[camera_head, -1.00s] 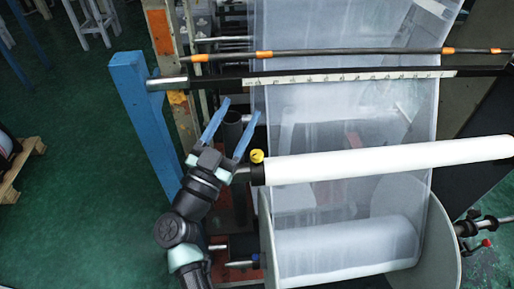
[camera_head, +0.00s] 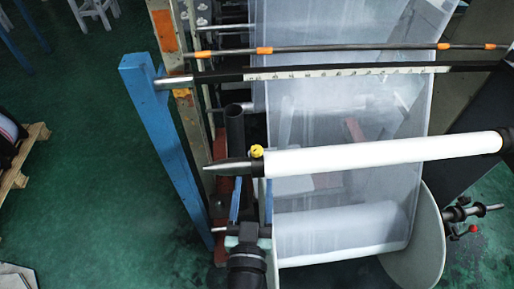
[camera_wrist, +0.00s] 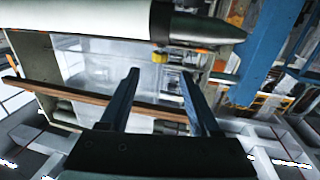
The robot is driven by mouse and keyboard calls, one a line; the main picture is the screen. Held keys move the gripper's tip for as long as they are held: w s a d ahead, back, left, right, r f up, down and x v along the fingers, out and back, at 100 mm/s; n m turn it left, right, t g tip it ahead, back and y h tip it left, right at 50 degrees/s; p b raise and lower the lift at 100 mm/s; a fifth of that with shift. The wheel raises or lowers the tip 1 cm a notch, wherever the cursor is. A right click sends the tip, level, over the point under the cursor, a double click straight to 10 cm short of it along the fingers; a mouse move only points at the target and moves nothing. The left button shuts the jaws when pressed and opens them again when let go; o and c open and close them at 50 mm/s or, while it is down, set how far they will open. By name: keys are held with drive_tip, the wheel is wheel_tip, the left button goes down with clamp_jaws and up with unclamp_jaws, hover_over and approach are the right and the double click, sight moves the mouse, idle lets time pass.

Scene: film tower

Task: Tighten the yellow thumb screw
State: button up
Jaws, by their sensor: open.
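The yellow thumb screw (camera_head: 257,151) sits on the dark collar near the left end of the white roller (camera_head: 360,155). It also shows in the wrist view (camera_wrist: 159,57), just below the dark roller end and beyond my fingertips. My gripper (camera_head: 252,188) is open, with its two blue fingers pointing up toward the roller end, below the screw in the head view. In the wrist view my gripper (camera_wrist: 160,75) has its fingers apart with nothing between them, and the screw lies between the lines of the fingertips. The screw's underside is hidden in the head view.
The roller's pointed dark shaft end (camera_head: 228,166) sticks out left of the screw. A blue post (camera_head: 165,145) stands at the left. Clear film (camera_head: 340,110) hangs behind the roller.

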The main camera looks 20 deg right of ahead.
sight(257, 156)
drive_tip(key=x, duration=1)
drive_tip(key=shift+d, duration=0.1)
drive_tip(key=shift+c, duration=0.2)
clamp_jaws()
